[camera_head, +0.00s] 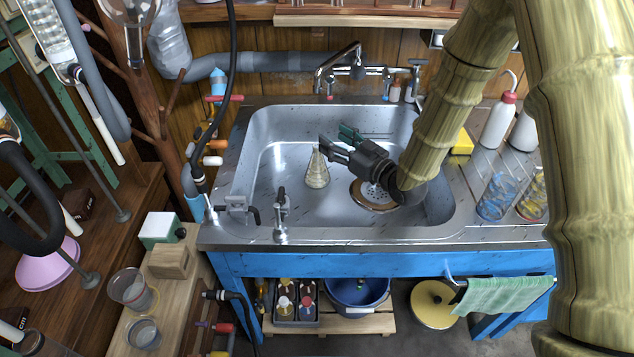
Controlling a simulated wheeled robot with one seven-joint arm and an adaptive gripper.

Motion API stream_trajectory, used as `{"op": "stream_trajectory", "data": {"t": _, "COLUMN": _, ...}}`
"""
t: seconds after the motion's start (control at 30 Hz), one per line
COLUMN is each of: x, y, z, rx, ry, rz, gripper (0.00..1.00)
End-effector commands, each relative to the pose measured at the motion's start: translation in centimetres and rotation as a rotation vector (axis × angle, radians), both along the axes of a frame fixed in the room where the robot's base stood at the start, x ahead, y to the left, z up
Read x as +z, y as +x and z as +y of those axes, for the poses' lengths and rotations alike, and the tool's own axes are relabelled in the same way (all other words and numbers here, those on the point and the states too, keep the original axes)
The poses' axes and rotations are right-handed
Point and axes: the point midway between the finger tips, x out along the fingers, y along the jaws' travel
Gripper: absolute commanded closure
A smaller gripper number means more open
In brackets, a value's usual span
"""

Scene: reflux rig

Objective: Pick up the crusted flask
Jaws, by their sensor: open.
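The crusted flask (317,171) is a small conical vessel with a pale, yellowish coating. It stands upright on the floor of the steel sink (262,195), left of the drain. My gripper (334,145) reaches in from the right, just above and right of the flask's neck. Its jaws are open and point left toward the neck. Whether a finger touches the flask cannot be told from this angle. My arm comes down from the upper right and hides part of the sink's right side.
A faucet (340,63) stands behind the sink. A small tap (281,215) and a clamp-like fitting (237,205) sit at its front left rim. A wash bottle (498,122), a yellow sponge (462,143) and a blue-stained beaker (495,197) stand at right. The sink floor left of the flask is clear.

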Motion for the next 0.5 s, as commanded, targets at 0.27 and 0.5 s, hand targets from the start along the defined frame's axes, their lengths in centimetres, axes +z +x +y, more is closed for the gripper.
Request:
{"op": "stream_trajectory", "data": {"t": 0.27, "x": -5.2, "y": 0.0, "z": 0.2, "rx": 0.002, "ry": 0.0, "rz": 0.0, "gripper": 0.46}}
{"op": "stream_trajectory", "data": {"t": 0.5, "x": -7.0, "y": 0.0, "z": 0.2, "rx": 0.002, "ry": 0.0, "rz": 0.0, "gripper": 0.46}}
